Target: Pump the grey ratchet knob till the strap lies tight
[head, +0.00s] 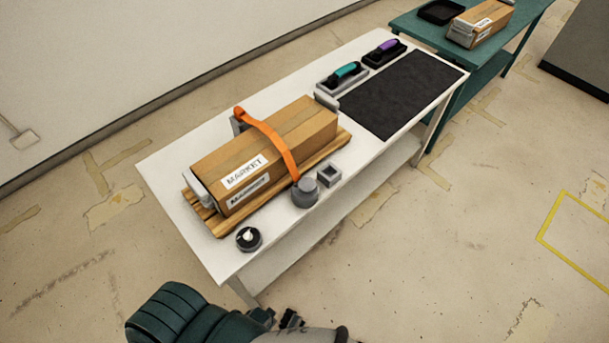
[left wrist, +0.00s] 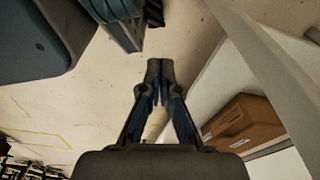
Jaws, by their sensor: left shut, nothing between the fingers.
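The grey ratchet knob (head: 306,191) stands at the near long edge of the white table, at the near end of the orange strap (head: 265,135). The strap arches over a cardboard box (head: 300,125) labelled "MARKET", which lies on a wooden pallet (head: 222,228). My left gripper (left wrist: 160,64) is shut and empty in the left wrist view, apart from the knob. My right gripper is not clearly seen.
A small grey square holder (head: 328,177) sits beside the knob. A round dark item with a white top (head: 249,239) is near the table's near corner. A green table stands behind.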

